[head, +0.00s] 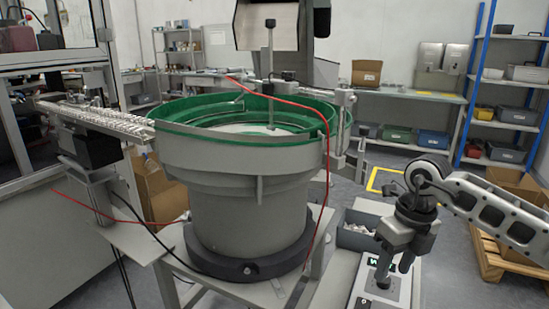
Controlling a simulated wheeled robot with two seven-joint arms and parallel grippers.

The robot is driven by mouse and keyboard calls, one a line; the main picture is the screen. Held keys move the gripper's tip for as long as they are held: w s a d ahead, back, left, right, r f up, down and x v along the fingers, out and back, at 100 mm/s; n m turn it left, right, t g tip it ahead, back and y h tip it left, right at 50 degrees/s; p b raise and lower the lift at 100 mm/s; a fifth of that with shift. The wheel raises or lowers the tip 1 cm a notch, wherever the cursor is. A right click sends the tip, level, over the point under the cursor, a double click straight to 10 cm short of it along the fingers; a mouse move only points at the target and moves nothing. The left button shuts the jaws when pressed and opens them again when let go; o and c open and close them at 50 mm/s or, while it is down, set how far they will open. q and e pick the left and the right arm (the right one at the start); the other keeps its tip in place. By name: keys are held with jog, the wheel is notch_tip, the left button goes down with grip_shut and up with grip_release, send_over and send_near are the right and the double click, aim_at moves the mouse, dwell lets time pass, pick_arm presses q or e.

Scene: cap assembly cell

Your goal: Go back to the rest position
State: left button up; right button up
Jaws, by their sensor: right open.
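My right gripper (395,266) is at the lower right, at the end of my right arm, which comes in from the right edge. It points down over a grey control box (363,301) with a dark knob or button on top. The jaws are open with nothing visible between them. Whether a fingertip touches the box cannot be told. My left gripper is not in view.
A large bowl feeder (240,160) with a green inner rim stands on a table in the middle. A linear track (105,122) leads off to the left. A grey bin (355,238) of small parts sits behind my right gripper. Blue shelving (481,80) stands at right.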

jog(key=s+a+f+n+g+y, duration=0.1)
jog(key=s+a+f+y, duration=0.1)
jog(key=a, duration=0.4)
jog(key=s+a+f+y, duration=0.1)
jog(key=a+y, duration=0.2)
jog(key=a, duration=0.2)
jog(key=s+a+r+m+t+y+p, duration=0.1)
jog(key=s+a+r+m+t+y, duration=0.2)
jog(key=a+y, duration=0.45)
jog(key=s+a+r+m+t+y, duration=0.1)
jog(key=s+a+r+m+y, duration=0.35)
jog(key=a, duration=0.45)
jog(key=w+d+f+m+t+h+p, duration=0.15)
jog(key=d+m+t+h, duration=0.25)
jog(key=m+t, duration=0.45)
jog(key=w+d+f+m+t+h, duration=0.25)
jog(key=d+m+t, duration=0.2)
jog(key=m, duration=0.75)
jog(key=s+d+f+m+g+h, duration=0.2)
jog(key=s+d+f+m+h, duration=0.1)
jog(key=f, duration=0.5)
jog(key=s+d+f+m+g+h, duration=0.3)
jog(key=s+f+m+h, duration=0.2)
jog(key=s+f+m, duration=0.2)
jog(key=shift+s+f, duration=0.4)
jog(key=shift+s, duration=0.4)
jog(key=shift+c, duration=0.4)
